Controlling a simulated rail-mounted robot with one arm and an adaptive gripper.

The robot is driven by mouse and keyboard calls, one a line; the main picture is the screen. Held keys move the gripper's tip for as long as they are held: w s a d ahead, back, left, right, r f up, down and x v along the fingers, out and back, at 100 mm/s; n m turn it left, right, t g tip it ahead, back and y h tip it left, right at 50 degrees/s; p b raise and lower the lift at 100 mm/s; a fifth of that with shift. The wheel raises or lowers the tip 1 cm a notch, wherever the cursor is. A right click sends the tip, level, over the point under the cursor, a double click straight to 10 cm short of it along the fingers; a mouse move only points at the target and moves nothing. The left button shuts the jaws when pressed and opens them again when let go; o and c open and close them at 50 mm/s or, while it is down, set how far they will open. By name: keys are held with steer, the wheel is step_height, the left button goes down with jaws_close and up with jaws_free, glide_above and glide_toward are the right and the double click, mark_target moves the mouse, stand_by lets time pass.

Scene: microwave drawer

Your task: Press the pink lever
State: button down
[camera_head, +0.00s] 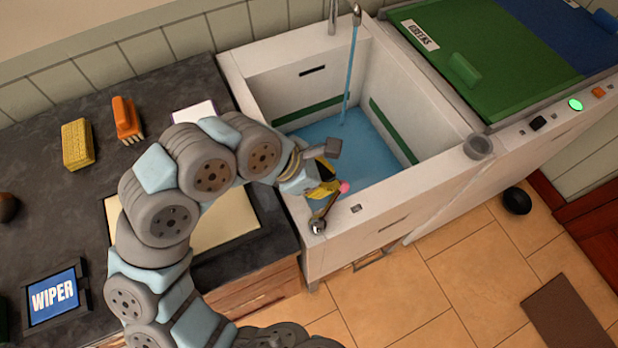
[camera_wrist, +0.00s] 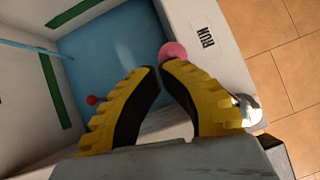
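The pink lever's round pink knob (camera_head: 344,187) shows at the front rim of the sink, with a rod running down to a round metal pivot (camera_head: 317,227) on the front face. In the wrist view the pink knob (camera_wrist: 173,50) is just beyond the tip of the right finger, which partly overlaps it. I cannot tell whether they touch. My gripper (camera_head: 332,188) is over the sink's front left rim beside the knob. In the wrist view my gripper (camera_wrist: 161,70) has its yellow and black fingertips nearly together, with nothing between them.
The sink (camera_head: 390,200) holds blue water under a running tap (camera_head: 356,14). A label reading RUN (camera_wrist: 206,37) is beside the knob. A small red ball (camera_wrist: 92,100) shows at the left. A grey cup-like fitting (camera_head: 479,146) is on the right rim.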

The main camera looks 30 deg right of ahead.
steer(key=shift+s+d, duration=0.4)
steer(key=shift+s, duration=0.05)
stand_by(0.6)
steer(key=v, duration=0.7)
steer(key=shift+a+r, duration=0.15)
steer(key=shift+a, duration=0.05)
stand_by(0.4)
